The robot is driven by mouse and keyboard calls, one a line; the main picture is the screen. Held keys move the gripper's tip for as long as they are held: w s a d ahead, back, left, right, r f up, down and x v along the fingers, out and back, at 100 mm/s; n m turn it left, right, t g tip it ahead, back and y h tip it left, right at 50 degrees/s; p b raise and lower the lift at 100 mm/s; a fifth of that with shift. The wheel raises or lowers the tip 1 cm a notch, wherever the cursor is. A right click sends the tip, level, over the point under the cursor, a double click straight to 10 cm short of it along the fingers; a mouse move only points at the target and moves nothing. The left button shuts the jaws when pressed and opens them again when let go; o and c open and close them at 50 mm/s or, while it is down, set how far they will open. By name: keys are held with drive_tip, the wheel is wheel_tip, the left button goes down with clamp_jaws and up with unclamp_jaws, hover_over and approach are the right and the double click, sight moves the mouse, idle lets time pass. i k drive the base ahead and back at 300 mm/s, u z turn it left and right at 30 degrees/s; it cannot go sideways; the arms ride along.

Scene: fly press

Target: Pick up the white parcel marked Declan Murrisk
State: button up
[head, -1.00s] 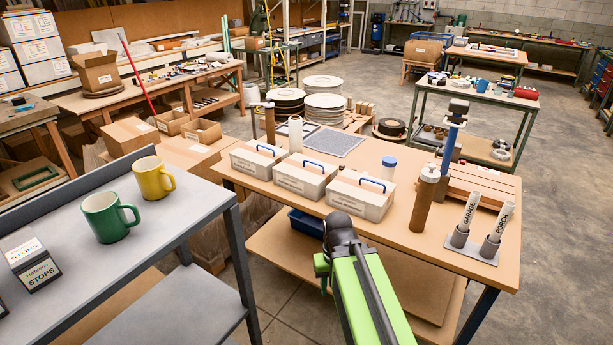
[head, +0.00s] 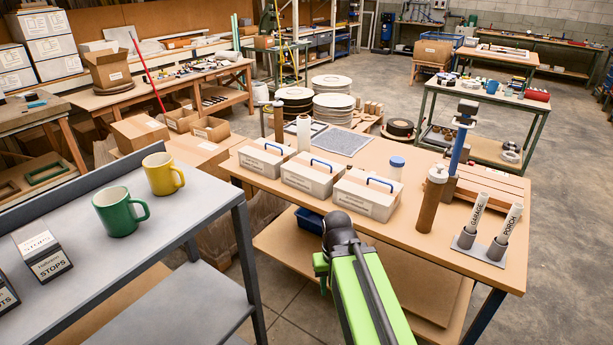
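Three white boxes with blue handles and printed labels stand in a row on the wooden table: a left one (head: 262,160), a middle one (head: 312,177) and a right one (head: 366,197). The labels are too small to read, so I cannot tell which, if any, bears the name Declan Murrisk. My green arm reaches up from the bottom of the head view and ends in a dark rounded joint in front of the table, below the right box. My gripper's fingers do not show.
A grey bench (head: 150,262) at left holds a green mug (head: 118,213), a yellow mug (head: 160,176) and small STOPS boxes (head: 45,258). The wooden table (head: 415,243) also bears a brown cylinder (head: 431,204) and tubes marked GARAGE (head: 476,214) and PORCH (head: 508,226). Floor (head: 570,190) is clear at right.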

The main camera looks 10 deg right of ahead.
sight(315, 175)
drive_tip(key=u, duration=0.55)
drive_tip(key=k, duration=0.15)
drive_tip(key=u, duration=3.05)
drive_tip(key=k, duration=1.85)
drive_tip(key=z, duration=1.95)
drive_tip(key=i, duration=1.05)
drive_tip(key=u, duration=0.1)
